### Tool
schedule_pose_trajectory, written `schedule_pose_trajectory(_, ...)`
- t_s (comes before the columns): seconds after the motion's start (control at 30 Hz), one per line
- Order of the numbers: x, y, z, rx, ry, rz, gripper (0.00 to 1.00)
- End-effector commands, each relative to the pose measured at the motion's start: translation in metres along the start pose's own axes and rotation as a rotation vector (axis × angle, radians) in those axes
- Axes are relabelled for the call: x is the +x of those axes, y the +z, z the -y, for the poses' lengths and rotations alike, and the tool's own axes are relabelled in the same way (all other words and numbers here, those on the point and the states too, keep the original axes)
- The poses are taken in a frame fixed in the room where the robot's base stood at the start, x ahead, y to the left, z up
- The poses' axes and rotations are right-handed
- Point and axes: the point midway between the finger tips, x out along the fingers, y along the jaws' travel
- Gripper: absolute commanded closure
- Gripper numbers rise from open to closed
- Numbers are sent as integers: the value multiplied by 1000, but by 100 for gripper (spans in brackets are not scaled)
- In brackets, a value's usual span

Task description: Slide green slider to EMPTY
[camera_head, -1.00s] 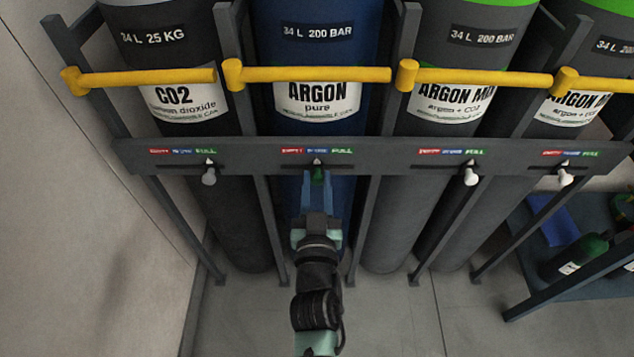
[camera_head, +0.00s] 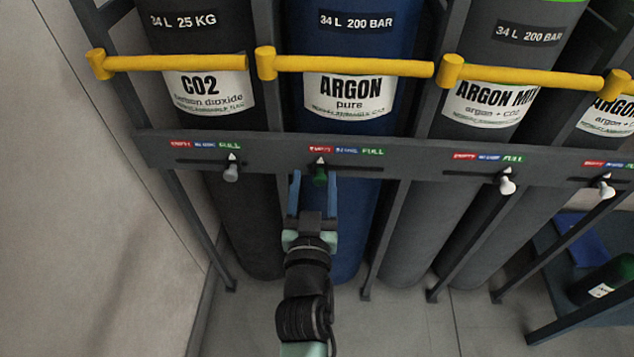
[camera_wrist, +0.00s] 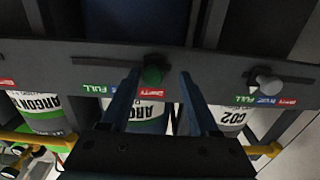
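The green slider (camera_head: 320,176) sits on the slot of the grey rail under the blue argon cylinder (camera_head: 350,215). Its white pointer is below the red EMPTY mark (camera_head: 320,150) of that label strip. In the wrist view, which is upside down, the green slider (camera_wrist: 152,74) also lines up with the red mark (camera_wrist: 152,92). My gripper (camera_head: 314,178) is open below the rail. Its fingertips (camera_wrist: 160,76) stand apart on either side of the slider, with the head view's right finger closer to it. Contact with that finger cannot be told.
Grey sliders sit at the CO2 slot (camera_head: 230,172) and the argon mix slots (camera_head: 506,184). Yellow bars (camera_head: 345,66) cross the cylinders above the rail. Rack posts (camera_head: 388,235) stand between cylinders. A wall (camera_head: 90,200) is at left; a blue-grey shelf (camera_head: 560,320) is at right.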

Motion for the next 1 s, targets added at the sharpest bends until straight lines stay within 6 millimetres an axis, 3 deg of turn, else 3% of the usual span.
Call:
schedule_pose_trajectory(0.2,-1,0,-3,-1,5,1,39)
schedule_pose_trajectory(0.37,-13,1,-3,-1,6,2,39)
schedule_pose_trajectory(0.8,-90,1,-2,0,5,4,39)
schedule_pose_trajectory(1.0,-117,0,-1,0,3,3,39)
